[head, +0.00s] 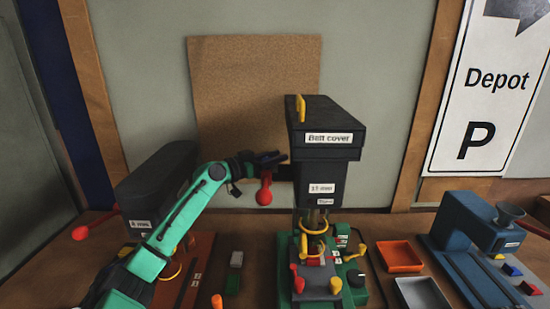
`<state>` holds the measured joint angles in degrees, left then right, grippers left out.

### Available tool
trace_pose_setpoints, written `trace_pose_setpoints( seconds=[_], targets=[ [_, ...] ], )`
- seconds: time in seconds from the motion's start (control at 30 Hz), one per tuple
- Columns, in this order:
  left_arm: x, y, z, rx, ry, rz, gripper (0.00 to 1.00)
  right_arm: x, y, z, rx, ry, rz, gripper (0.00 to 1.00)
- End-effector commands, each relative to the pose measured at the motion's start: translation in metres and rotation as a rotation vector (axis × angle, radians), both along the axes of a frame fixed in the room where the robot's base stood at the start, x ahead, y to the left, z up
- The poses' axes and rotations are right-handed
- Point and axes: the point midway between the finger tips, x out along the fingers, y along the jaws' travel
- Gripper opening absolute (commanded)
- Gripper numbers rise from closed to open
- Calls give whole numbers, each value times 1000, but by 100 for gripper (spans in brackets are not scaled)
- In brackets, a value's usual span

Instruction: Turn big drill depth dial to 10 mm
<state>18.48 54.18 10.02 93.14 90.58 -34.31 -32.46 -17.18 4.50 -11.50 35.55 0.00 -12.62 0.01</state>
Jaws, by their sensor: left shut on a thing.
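The big drill (325,155) stands upright at the centre, with a dark head labelled "Belt cover" and a green base. My left gripper (276,158) reaches in from the left and is shut at the left side of the drill head. What it holds is hidden by the fingers; it appears to be the depth dial. I cannot read any dial setting. A lever with a red knob (264,196) hangs just below the fingers. My right gripper is not in view.
A smaller dark drill (155,185) stands at left, partly behind my arm. An orange tray (400,257) and a grey tray (421,293) lie right of the big drill. A blue machine (480,222) is at far right. A brown board (250,90) hangs behind.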

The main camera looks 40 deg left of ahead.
Motion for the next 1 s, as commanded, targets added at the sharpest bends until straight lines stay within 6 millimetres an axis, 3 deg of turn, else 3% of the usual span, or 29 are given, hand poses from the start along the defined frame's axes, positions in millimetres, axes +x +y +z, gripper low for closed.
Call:
trace_pose_setpoints(
  seconds=[0.03,0.07,0.47,0.8,1.0],
  targets=[
    [0,0,-1,-1,1,-1,0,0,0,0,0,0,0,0],
    [0,0,-1,-1,1,-1,53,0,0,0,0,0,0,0],
    [-4,2,-3,-1,1,1,54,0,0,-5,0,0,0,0],
    [-49,14,-9,2,3,-1,54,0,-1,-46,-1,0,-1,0],
    [-68,20,-4,-1,1,-1,54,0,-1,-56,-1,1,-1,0]
  ],
)
